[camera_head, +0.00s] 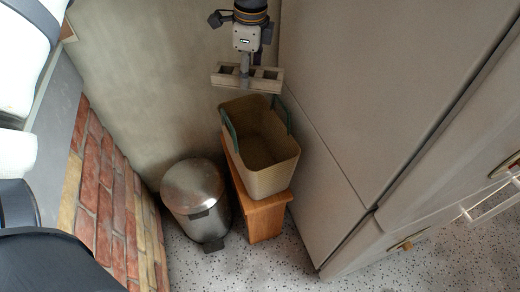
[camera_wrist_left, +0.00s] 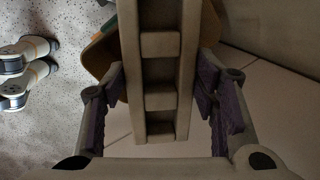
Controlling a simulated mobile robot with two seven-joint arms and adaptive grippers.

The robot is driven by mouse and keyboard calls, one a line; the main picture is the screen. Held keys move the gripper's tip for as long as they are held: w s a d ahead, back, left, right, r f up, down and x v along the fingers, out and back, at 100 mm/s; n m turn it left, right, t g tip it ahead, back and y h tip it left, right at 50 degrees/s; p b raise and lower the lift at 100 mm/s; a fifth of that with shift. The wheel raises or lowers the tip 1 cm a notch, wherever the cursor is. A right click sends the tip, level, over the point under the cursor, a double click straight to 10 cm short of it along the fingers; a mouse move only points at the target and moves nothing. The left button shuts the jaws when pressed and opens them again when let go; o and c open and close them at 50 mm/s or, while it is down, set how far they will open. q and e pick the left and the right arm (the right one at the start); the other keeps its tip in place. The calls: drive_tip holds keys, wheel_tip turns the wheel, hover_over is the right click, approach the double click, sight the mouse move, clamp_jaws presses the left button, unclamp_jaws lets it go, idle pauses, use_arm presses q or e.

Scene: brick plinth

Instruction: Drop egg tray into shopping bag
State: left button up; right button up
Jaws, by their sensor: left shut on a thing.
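The grey egg tray (camera_head: 228,80) is held level at the top of the head view, just behind and above the shopping bag. My left gripper (camera_head: 245,68) points down and is shut on it. In the left wrist view the tray (camera_wrist_left: 160,72) runs lengthwise between the purple finger pads of my left gripper (camera_wrist_left: 158,95), its square cells showing. The shopping bag (camera_head: 270,182) is beige with green handles, stands open and upright, and looks empty. Part of it shows behind the tray in the wrist view. My right gripper is not in view.
The bag stands on a small wooden stool (camera_head: 265,218). A metal pedal bin (camera_head: 196,195) stands close on its left. A tall pale cabinet or fridge (camera_head: 360,90) rises close on the right. A brick plinth (camera_head: 105,185) is at left. Speckled floor is clear in front.

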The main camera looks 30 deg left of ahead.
use_arm(q)
wheel_tip(320, 180, down, 6)
drive_tip(key=shift+r+b, duration=0.25)
drive_tip(key=shift+b, duration=0.45)
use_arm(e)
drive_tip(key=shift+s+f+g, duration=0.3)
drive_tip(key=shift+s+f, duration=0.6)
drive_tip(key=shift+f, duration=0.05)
use_arm(q)
drive_tip(key=o, duration=1.4)
drive_tip(key=r, duration=0.4)
drive_tip(key=s+d+r, duration=0.1)
drive_tip(key=r, duration=0.7)
drive_tip(key=shift+s+d, duration=0.2)
drive_tip(key=shift+d, duration=0.15)
drive_tip(key=shift+f, duration=0.1)
